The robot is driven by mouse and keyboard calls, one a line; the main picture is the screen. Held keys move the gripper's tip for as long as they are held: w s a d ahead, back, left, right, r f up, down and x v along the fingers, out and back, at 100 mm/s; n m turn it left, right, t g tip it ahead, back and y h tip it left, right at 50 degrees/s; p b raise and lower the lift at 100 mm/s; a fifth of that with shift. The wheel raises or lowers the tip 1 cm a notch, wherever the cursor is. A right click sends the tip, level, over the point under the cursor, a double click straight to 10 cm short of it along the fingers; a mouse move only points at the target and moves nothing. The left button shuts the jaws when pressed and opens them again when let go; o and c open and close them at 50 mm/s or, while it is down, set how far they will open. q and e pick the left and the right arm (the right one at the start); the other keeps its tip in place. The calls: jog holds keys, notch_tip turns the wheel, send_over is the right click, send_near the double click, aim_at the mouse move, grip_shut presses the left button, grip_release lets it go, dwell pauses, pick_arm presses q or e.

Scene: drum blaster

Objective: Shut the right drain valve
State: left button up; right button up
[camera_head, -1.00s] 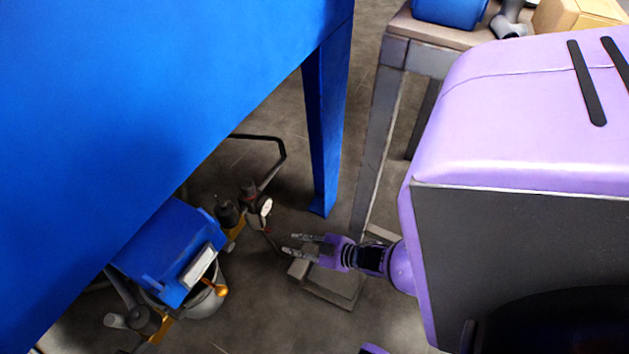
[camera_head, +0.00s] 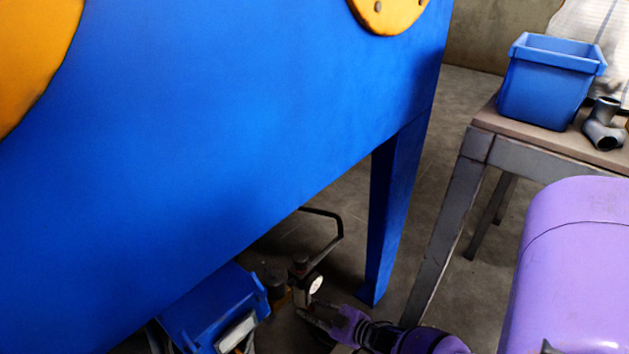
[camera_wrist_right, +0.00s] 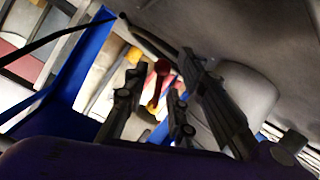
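Under the blue machine sits a small valve assembly (camera_head: 302,268) with a dark upright body and a round white gauge (camera_head: 315,284). My right gripper (camera_head: 308,312) is low in the head view, just below the gauge, with its fingers pointing left. In the right wrist view a red handle (camera_wrist_right: 161,68) with a dark red stem shows between the two fingertips of my right gripper (camera_wrist_right: 155,92). The fingers are apart, with a gap on either side of the handle. I cannot tell whether they touch it. My left gripper is not in view.
The blue machine body (camera_head: 230,130) overhangs the valve, and its blue leg (camera_head: 395,210) stands right of it. A blue box (camera_head: 212,305) is at lower left. A workbench (camera_head: 480,150) carries a blue bin (camera_head: 550,82) and a grey pipe fitting (camera_head: 604,125).

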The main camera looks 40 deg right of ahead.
grip_shut()
jog(key=shift+r, duration=0.1)
jog(key=shift+d+r+n+t+h, duration=0.25)
jog(key=shift+r+n+h, duration=0.2)
jog(key=shift+n+h, duration=0.8)
jog(key=shift+d+r+n+t+h, duration=0.3)
jog(key=shift+r+n+h, duration=0.25)
jog(key=shift+n, duration=1.35)
jog(key=shift+d+r+n+t+h, duration=0.35)
jog(key=shift+n+h, duration=0.55)
jog(key=shift+n, duration=0.65)
jog(key=shift+a+r, duration=0.1)
jog(key=shift+a, duration=0.05)
